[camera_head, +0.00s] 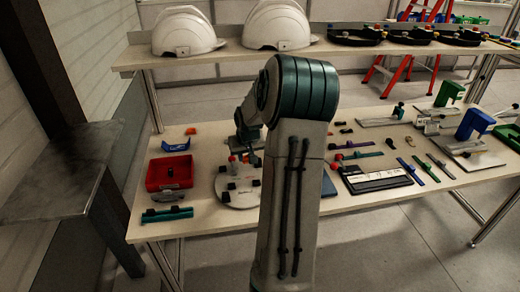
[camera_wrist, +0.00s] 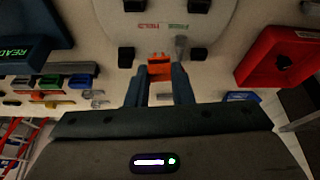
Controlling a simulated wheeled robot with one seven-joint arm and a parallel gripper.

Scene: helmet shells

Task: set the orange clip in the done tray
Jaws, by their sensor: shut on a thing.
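The orange clip (camera_wrist: 158,64) is between the two fingertips of my gripper (camera_wrist: 160,76) in the wrist view. My gripper is shut on it, close to the edge of a pale rounded board (camera_wrist: 170,22) with dark blocks and red and green lettering. I cannot tell the height of the clip above the surface. In the head view my gripper (camera_head: 249,160) is partly hidden behind my arm, and the clip cannot be made out there. No tray is legibly marked done.
A blue bracket (camera_head: 177,144) lies behind the red tray. Several small parts and fixtures crowd the right. Two white helmet shells (camera_head: 277,25) stand on the shelf above.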

